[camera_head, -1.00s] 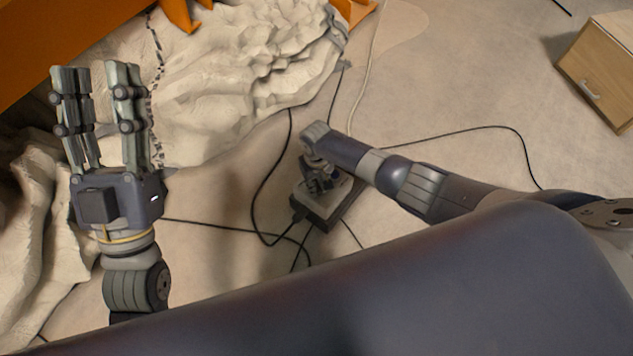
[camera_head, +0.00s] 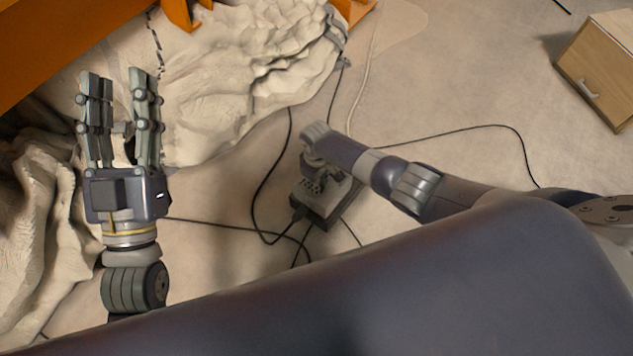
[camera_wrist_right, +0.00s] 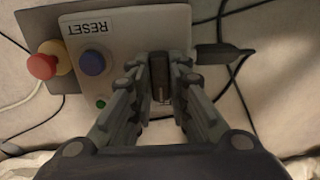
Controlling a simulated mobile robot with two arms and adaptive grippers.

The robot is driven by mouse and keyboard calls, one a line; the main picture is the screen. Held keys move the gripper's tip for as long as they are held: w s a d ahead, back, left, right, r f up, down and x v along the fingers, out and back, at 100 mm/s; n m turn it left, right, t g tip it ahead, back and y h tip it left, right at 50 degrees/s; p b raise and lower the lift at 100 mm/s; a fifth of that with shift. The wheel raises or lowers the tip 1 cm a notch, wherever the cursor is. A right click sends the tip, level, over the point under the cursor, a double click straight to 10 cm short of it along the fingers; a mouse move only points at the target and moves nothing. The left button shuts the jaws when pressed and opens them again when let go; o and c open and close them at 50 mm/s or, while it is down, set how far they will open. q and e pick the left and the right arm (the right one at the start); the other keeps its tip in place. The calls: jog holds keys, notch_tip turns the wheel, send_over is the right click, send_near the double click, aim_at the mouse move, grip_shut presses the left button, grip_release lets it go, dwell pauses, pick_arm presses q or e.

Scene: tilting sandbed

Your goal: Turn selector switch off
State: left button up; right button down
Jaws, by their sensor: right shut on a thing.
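The control box (camera_head: 328,204) lies on the floor in the middle of the head view, partly covered by my right arm. In the right wrist view its grey panel (camera_wrist_right: 125,28) carries a black selector switch (camera_wrist_right: 160,77). My right gripper (camera_wrist_right: 160,85) has its two fingers on either side of the switch knob and is shut on it. In the head view the right gripper (camera_head: 318,172) points down over the box, its fingertips mostly hidden. My left gripper (camera_head: 122,95) is open and empty, its fingers pointing up the picture at the left.
Black cables (camera_head: 262,190) run over the floor. Pale rock (camera_head: 225,80) lies behind; a wooden cabinet (camera_head: 600,70) stands right.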

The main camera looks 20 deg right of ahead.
jog(key=c, duration=1.5)
grip_release()
notch_tip(320, 180, up, 12)
jog(key=shift+a, duration=0.1)
